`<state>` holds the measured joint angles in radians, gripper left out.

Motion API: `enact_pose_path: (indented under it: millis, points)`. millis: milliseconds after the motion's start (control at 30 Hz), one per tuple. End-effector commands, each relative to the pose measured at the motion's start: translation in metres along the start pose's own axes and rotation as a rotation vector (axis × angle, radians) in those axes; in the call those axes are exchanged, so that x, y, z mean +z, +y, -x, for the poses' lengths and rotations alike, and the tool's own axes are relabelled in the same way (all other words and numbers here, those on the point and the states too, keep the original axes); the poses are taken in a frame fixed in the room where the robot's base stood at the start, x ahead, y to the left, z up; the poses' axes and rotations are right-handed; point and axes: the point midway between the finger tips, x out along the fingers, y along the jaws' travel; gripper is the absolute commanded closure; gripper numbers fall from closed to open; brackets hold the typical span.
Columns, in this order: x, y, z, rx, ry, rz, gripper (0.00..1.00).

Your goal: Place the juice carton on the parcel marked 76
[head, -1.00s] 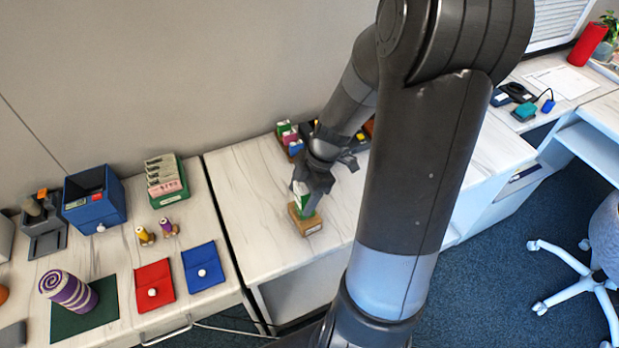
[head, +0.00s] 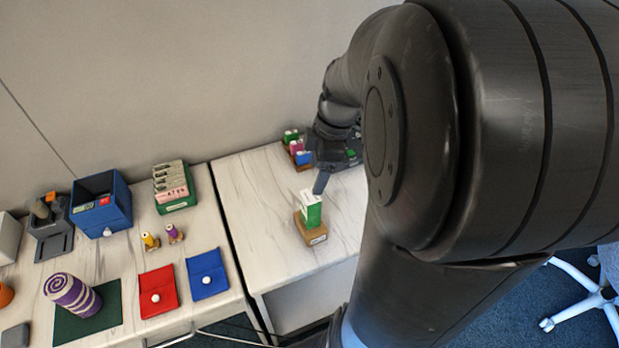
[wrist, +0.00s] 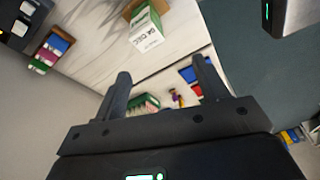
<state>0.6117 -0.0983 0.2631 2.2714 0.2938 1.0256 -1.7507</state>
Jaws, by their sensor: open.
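The green and white juice carton (head: 311,210) stands upright on a small brown parcel (head: 312,238) near the front of the right-hand table. The parcel has a white label on its front face, too small to read. In the wrist view the carton (wrist: 146,30) shows its white printed face, and part of the brown parcel (wrist: 131,9) is behind it.
A tray of small coloured boxes (head: 299,150) stands at the table's back, close to my gripper. The left table holds a blue bin (head: 101,207), a green card rack (head: 176,190), red and blue pouches and a purple roll. Table surface left of the carton is clear.

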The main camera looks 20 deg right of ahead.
Motion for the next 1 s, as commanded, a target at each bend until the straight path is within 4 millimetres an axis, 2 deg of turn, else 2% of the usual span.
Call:
enact_pose_path:
  millis: [33, 267, 600, 800, 1000]
  points:
    - [-0.009, -0.009, 0.008, 0.033, -0.029, -0.062, 0.33]
    - [-0.033, -0.047, 0.037, 0.204, -0.069, -0.424, 0.33]
    - [-0.051, -0.101, 0.071, 0.427, 0.110, -0.932, 0.33]
    - [-0.053, -0.117, 0.079, 0.463, 0.226, -1.111, 0.33]
    - [-0.053, -0.120, 0.080, 0.467, 0.254, -1.159, 0.33]
